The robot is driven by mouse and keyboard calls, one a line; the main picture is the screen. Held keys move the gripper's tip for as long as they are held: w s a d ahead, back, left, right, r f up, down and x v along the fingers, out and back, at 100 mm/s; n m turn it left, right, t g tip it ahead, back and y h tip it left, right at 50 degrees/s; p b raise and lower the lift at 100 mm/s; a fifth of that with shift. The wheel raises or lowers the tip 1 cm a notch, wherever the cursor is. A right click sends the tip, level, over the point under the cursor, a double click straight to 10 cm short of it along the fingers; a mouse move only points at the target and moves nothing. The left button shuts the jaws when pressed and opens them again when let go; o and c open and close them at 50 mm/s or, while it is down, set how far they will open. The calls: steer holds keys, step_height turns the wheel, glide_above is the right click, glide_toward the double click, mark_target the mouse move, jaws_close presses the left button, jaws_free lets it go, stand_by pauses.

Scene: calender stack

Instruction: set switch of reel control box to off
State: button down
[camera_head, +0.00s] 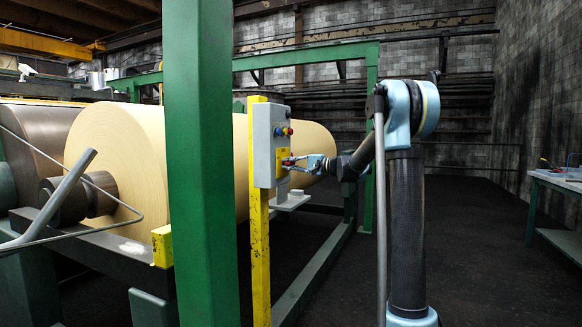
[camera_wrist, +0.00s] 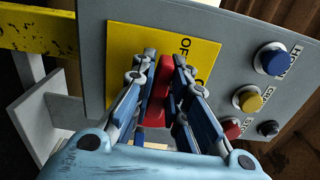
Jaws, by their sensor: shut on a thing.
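The reel control box (camera_head: 268,145) is a grey box on a yellow post, left of my arm in the head view. Its grey face (camera_wrist: 225,28) with a yellow plate (camera_wrist: 124,45) fills much of the wrist view. The switch (camera_wrist: 160,92) is a red handle on the yellow plate. The letters "OF" show beside its upper end; other lettering is partly hidden by a finger. My gripper (camera_wrist: 163,72) is shut on the red switch, one finger on each side. In the head view my gripper (camera_head: 289,162) reaches the box's face from the right.
Blue (camera_wrist: 272,60), yellow (camera_wrist: 248,98) and red (camera_wrist: 230,128) buttons sit close to my right finger. A small dark knob (camera_wrist: 268,128) is beside them. A green column (camera_head: 202,200) and large tan roll (camera_head: 125,160) stand left. A workbench (camera_head: 560,183) is far right; floor between is clear.

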steer(key=shift+s+a+f+n, duration=0.1)
steer(key=shift+s+f+n, duration=0.1)
steer(key=shift+n, duration=0.1)
steer(key=c, duration=1.6)
jaws_free()
steer(key=shift+w, duration=0.1)
steer(key=shift+o, duration=0.2)
steer(key=shift+d, duration=0.35)
steer(key=v, duration=1.1)
steer(key=shift+d, duration=0.2)
